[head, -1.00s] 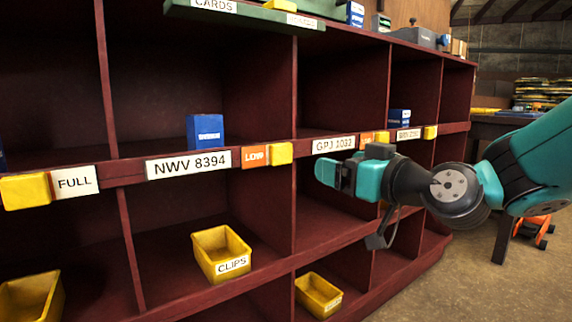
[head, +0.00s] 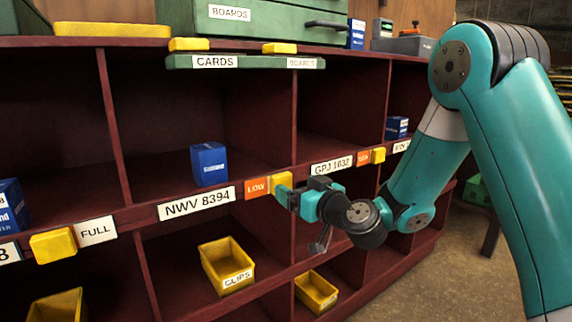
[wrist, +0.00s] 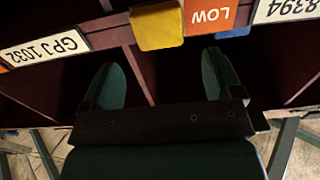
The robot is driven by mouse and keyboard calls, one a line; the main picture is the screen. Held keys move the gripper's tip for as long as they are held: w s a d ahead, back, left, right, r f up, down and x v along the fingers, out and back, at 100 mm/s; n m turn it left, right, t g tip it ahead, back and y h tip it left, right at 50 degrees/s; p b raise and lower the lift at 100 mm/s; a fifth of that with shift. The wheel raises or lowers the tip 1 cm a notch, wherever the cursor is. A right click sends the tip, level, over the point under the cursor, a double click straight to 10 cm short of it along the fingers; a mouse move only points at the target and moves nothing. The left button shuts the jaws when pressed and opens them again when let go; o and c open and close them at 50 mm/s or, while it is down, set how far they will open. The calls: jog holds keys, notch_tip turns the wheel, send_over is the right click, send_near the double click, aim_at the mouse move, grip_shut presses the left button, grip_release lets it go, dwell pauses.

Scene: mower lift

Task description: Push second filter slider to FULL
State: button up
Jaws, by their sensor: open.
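A yellow slider block (head: 282,180) sits on the shelf rail just right of an orange LOW tag (head: 256,188), which follows the NWV 8394 label (head: 197,203). My gripper (head: 288,197) is open and close in front of this block, slightly below it. In the wrist view, which is upside down, the block (wrist: 157,26) shows beyond and between the spread fingers (wrist: 161,78), with the LOW tag (wrist: 209,16) beside it. Nothing is between the fingers. I cannot tell whether a finger touches the block.
Another yellow slider (head: 53,245) is at the left beside a white FULL tag (head: 96,231). A third slider (head: 378,155) is right of the GPJ 1032 label (head: 331,166). A blue box (head: 208,163) stands above the rail, and yellow bins (head: 227,264) sit below.

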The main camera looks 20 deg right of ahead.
aim_at(284, 180)
jog(key=p+x, duration=0.3)
jog(key=shift+w+a+r, duration=0.1)
jog(key=shift+w+r, duration=0.1)
jog(key=shift+r, duration=0.1)
jog(key=shift+w+a+f+p, duration=0.1)
jog(key=shift+w+f+p, duration=0.05)
jog(key=shift+w+p, duration=0.25)
jog(key=shift+w+a+f+p, duration=0.15)
jog(key=shift+w+p, duration=0.15)
jog(key=shift+p, duration=0.15)
